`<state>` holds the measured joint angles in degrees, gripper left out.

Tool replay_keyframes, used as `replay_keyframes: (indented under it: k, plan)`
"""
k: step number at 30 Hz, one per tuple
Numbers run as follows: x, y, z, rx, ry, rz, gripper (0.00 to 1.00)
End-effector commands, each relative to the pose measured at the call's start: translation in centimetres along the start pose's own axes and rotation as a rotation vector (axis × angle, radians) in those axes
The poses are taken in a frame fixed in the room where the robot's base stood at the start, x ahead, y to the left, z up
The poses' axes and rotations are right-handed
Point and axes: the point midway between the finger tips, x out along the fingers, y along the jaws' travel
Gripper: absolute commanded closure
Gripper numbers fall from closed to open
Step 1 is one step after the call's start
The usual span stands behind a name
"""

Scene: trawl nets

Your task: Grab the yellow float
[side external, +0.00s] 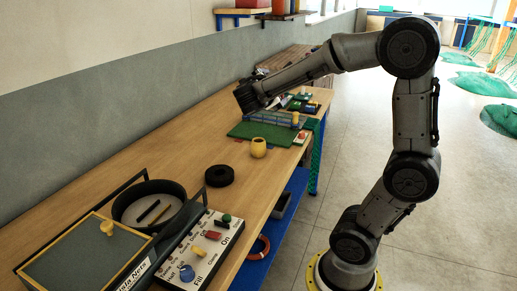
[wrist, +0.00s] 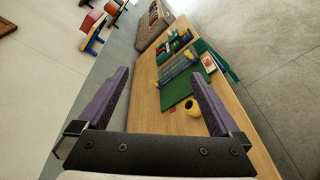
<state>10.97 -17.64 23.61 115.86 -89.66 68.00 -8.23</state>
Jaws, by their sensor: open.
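The yellow float (side external: 258,147) is a small rounded yellow piece with a dark opening. It sits on the wooden bench just in front of a green mat. In the wrist view the float (wrist: 193,107) lies beside the right finger, partly overlapped by it. My gripper (side external: 246,97) is above the bench, to the upper left of the float in the side view and apart from it.
The green mat (side external: 252,130) carries a blue rail-like frame (side external: 272,118). A black ring (side external: 219,175) lies nearer on the bench (side external: 190,150). A round black pan (side external: 120,210) and a control panel (side external: 207,250) stand at the near end. Bare wood lies left of the mat.

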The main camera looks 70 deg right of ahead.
Motion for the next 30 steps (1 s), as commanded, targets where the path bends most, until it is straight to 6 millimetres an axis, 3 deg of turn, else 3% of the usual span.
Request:
replay_keyframes:
  k: [4,8,11,15,19,23,30]
  plan:
    - [4.4,2.9,-3.8,-0.261,-0.112,0.163,0.0]
    - [8.5,3.4,-8.8,-0.496,-0.163,0.299,0.0]
    - [11.9,1.4,-13.3,-0.668,-0.159,0.375,0.0]
    - [15.9,-3.8,-17.5,-0.817,-0.115,0.38,0.0]
    - [18.0,-8.3,-18.4,-0.876,-0.086,0.313,0.0]
    - [18.9,-9.8,-18.3,-0.886,-0.086,0.286,0.0]
    - [19.7,-13.0,-20.9,-0.887,-0.085,0.286,0.0]
